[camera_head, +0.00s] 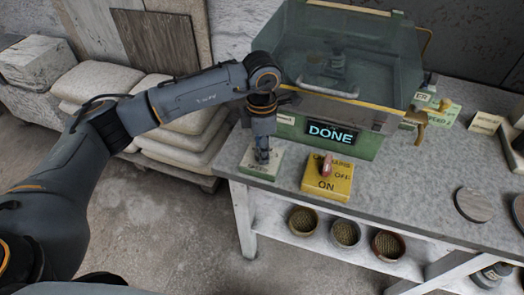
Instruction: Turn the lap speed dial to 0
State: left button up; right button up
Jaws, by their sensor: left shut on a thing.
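My left gripper (263,156) points straight down at a small pale green box (250,168) on the front left of the table. It is shut on a small part on top of that box, which looks like a dial knob. The fingers hide the knob, so its pointer and setting cannot be read. The lettering on the box front is too small to read. My right gripper is not in view.
A yellow switch box (338,187) marked ON and OFF, with a red lever (326,165), stands close right. Behind is a green machine with a clear hood (350,50) and a lit DONE display (332,133). Another pale green box (444,113) stands right. Bowls (346,233) sit below.

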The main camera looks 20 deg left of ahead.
pick_arm(q)
jog(key=shift+n, duration=0.5)
jog(key=o, duration=1.2)
jog(key=shift+c, duration=0.2)
